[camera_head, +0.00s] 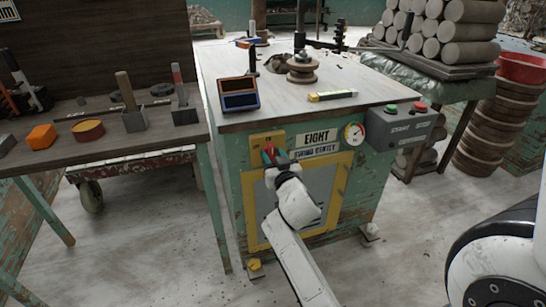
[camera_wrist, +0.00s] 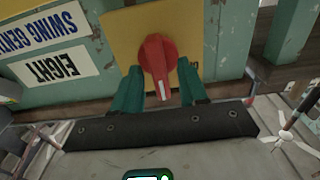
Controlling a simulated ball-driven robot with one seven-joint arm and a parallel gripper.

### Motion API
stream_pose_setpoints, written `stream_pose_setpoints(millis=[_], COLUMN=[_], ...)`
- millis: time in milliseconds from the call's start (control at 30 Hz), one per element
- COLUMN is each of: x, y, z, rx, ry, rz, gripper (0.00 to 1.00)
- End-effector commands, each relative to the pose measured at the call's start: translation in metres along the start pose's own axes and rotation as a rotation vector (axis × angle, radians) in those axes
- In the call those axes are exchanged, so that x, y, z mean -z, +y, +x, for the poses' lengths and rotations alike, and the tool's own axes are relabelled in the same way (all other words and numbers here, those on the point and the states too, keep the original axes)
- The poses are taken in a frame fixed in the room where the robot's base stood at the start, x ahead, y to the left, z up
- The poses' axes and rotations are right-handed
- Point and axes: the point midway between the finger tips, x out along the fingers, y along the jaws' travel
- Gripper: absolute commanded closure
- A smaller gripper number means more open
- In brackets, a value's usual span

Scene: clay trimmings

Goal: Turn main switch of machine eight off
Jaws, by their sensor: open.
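Machine eight (camera_head: 360,190) is a green cabinet with an "EIGHT" label (camera_head: 316,137); the label is upside down in the wrist view (camera_wrist: 57,67). Its main switch is a red rotary knob (camera_wrist: 158,58) on a yellow plate (camera_wrist: 120,30). The knob's white mark points down in the wrist view, towards my gripper's palm. My gripper (camera_wrist: 158,76) is open, with one teal finger on each side of the knob. I cannot tell if either finger touches it. In the head view my gripper (camera_head: 272,157) covers much of the switch on the yellow plate (camera_head: 262,138).
A round gauge (camera_head: 354,134) and a grey box (camera_head: 400,125) with green and red buttons sit right of the label. A workbench (camera_head: 80,140) with tools stands at the left. A table of stacked clay rolls (camera_head: 460,50) stands at the back right.

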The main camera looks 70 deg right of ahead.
Motion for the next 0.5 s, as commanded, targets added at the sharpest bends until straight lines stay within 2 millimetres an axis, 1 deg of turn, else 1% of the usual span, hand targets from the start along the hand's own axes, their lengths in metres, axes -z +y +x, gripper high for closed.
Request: stream_pose_setpoints(millis=[267,500], x=[0.0002,0.0003], y=[0.0000,0.0000], z=[0.0012,0.0010], rx=[0.000,0.000], ry=[0.000,0.000], rz=[0.000,0.000], gripper=[0.57,0.80])
